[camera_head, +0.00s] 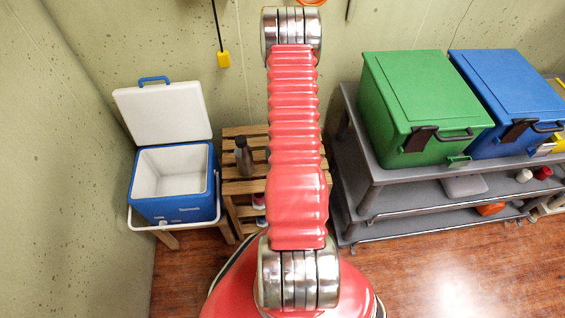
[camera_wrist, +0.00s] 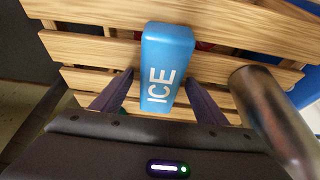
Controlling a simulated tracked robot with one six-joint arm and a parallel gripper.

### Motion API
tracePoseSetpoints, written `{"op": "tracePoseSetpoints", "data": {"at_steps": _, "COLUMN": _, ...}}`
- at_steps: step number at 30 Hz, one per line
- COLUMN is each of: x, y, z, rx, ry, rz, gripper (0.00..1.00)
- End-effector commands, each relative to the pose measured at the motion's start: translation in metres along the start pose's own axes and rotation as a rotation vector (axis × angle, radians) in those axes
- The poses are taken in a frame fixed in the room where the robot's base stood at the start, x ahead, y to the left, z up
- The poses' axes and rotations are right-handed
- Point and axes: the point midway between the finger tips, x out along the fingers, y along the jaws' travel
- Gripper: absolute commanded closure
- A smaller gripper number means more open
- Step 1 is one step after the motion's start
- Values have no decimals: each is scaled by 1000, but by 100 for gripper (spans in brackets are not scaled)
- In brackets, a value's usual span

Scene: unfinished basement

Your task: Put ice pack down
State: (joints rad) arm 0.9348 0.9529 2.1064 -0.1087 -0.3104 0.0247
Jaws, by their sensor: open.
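The ice pack (camera_wrist: 165,62) is a blue block with white ICE lettering. In the wrist view it rests on the slatted wooden shelf (camera_wrist: 90,48). My gripper (camera_wrist: 160,92) is open, with one dark finger on each side of the pack's near part. I cannot tell whether either finger touches it. In the head view my red arm hides the gripper and the ice pack, while the wooden shelf (camera_head: 243,131) shows to the left of the arm.
A metal bottle (camera_wrist: 275,115) stands on the shelf close to the right finger. An open, empty-looking blue cooler (camera_head: 172,180) is left of the shelf. A grey rack (camera_head: 385,175) with green (camera_head: 420,100) and blue (camera_head: 510,90) bins stands right.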

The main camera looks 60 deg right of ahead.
Motion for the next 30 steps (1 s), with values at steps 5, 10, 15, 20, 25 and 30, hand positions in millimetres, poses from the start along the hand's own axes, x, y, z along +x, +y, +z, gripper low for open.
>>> {"op": "tracePoseSetpoints", "data": {"at_steps": 5, "x": 0, "y": 0, "z": 0, "rx": 0, "ry": 0, "rz": 0, "gripper": 33}}
{"op": "tracePoseSetpoints", "data": {"at_steps": 10, "x": 0, "y": 0, "z": 0, "rx": 0, "ry": 0, "rz": 0, "gripper": 33}}
{"op": "tracePoseSetpoints", "data": {"at_steps": 15, "x": 0, "y": 0, "z": 0, "rx": 0, "ry": 0, "rz": 0, "gripper": 40}}
{"op": "tracePoseSetpoints", "data": {"at_steps": 20, "x": 0, "y": 0, "z": 0, "rx": 0, "ry": 0, "rz": 0, "gripper": 51}}
{"op": "tracePoseSetpoints", "data": {"at_steps": 25, "x": 0, "y": 0, "z": 0, "rx": 0, "ry": 0, "rz": 0, "gripper": 63}}
{"op": "tracePoseSetpoints", "data": {"at_steps": 30, "x": 0, "y": 0, "z": 0, "rx": 0, "ry": 0, "rz": 0, "gripper": 75}}
